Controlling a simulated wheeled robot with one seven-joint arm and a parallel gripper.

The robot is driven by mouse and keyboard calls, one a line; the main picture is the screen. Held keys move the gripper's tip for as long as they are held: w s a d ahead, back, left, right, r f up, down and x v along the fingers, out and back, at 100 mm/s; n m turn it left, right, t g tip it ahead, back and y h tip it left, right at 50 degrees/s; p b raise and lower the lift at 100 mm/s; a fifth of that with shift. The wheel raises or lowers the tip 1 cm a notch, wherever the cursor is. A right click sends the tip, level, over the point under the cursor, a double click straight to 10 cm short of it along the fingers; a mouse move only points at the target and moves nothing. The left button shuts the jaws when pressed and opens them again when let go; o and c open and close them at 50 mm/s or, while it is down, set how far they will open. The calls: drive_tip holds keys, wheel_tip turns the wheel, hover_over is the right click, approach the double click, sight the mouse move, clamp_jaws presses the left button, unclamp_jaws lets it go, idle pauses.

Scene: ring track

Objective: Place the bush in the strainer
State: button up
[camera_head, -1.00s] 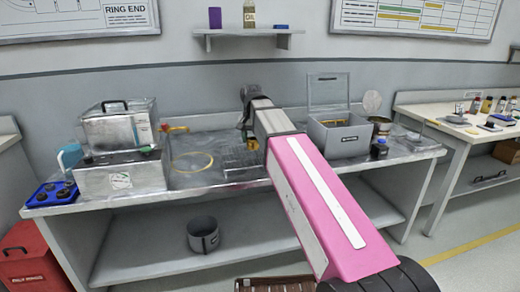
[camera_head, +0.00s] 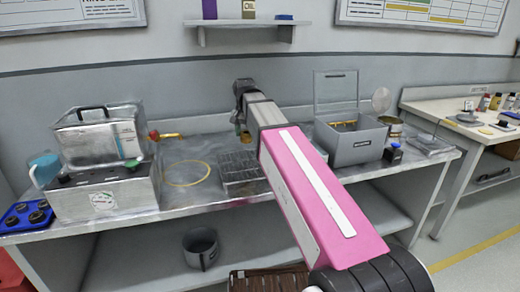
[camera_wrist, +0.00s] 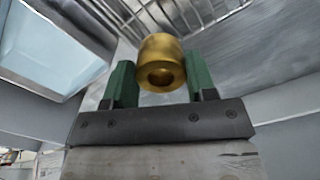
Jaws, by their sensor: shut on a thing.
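The bush (camera_wrist: 162,62) is a short brass-coloured cylinder with a round hole, seen in the wrist view. My gripper (camera_wrist: 160,80) is shut on it, with a green finger on each side. In the head view my gripper (camera_head: 241,120) hangs at the far end of my pink arm, above the bench, and is small and partly hidden. The strainer appears to be the wire basket (camera_head: 238,172) on the bench, below my gripper and partly behind my arm. Wire bars also show beyond the bush in the wrist view (camera_wrist: 150,18). The bush is held apart from them.
A metal tank (camera_head: 104,196) with a lidded box on it stands left on the bench. A thin yellow ring (camera_head: 187,184) lies between tank and basket. A grey open-lidded box (camera_head: 352,145) and a small dark bottle (camera_head: 393,153) stand right. A shelf (camera_head: 240,22) hangs above.

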drive_tip(key=w+d+f, duration=0.4)
drive_tip(key=w+d, duration=0.1)
drive_tip(key=w+d+f, duration=0.2)
drive_tip(key=w, duration=0.1)
drive_tip(key=shift+d+f, duration=0.15)
drive_tip(key=shift+f, duration=2.05)
drive_tip(key=shift+f, duration=0.15)
drive_tip(key=o, duration=1.2)
drive_tip(key=shift+c, duration=0.2)
